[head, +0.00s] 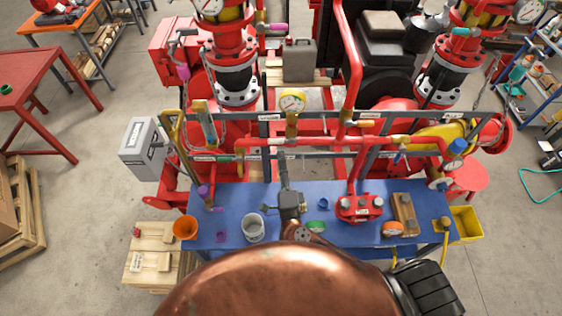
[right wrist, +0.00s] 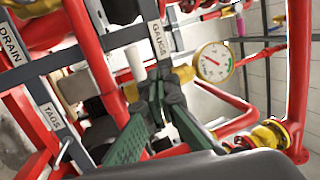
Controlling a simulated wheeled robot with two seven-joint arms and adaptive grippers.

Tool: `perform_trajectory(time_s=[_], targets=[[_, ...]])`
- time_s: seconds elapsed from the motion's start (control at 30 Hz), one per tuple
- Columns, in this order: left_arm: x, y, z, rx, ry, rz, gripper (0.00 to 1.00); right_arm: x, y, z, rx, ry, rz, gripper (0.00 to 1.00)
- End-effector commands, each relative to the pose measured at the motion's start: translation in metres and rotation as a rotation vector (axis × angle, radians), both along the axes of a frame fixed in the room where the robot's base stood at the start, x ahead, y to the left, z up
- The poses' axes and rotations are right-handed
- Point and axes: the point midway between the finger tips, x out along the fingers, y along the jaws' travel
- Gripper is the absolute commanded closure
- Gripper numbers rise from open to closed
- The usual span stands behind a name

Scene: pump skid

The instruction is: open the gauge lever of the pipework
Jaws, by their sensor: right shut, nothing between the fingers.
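The round white gauge (head: 291,102) stands on a brass fitting (head: 291,128) on the red pipework, above the rail. In the right wrist view the gauge (right wrist: 213,62) is right of a GAUGE label (right wrist: 160,40). A pale, short cylinder (right wrist: 136,62) stands beside the brass part there; I cannot tell for sure whether it is the gauge lever's grip. My right gripper (head: 284,163) reaches up from the bench to just below the gauge. Its fingertips (right wrist: 158,95) are together and empty, in front of the brass fitting; contact is unclear. My left gripper is out of view.
Grey rails and red pipes crowd the gripper. A grey box (head: 144,147) hangs at the left, a yellow bin (head: 467,224) at the right.

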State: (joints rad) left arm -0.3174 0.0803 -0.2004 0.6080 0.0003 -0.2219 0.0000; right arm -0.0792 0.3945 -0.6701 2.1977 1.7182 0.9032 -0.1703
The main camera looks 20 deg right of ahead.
Motion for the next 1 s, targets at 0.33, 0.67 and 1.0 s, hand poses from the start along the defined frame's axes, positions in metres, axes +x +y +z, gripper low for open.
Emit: perform_trajectory(time_s=[0.33, 0.67, 1.0], targets=[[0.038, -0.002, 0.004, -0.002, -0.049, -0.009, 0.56, 0.023, -0.002, 0.007, 0.0, -0.002, 0.004, 1.0], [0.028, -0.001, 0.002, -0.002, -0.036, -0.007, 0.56, 0.044, -0.005, 0.013, -0.002, -0.002, 0.004, 1.0], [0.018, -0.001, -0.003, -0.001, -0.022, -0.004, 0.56, 0.066, -0.009, 0.019, -0.001, -0.003, 0.004, 1.0]])
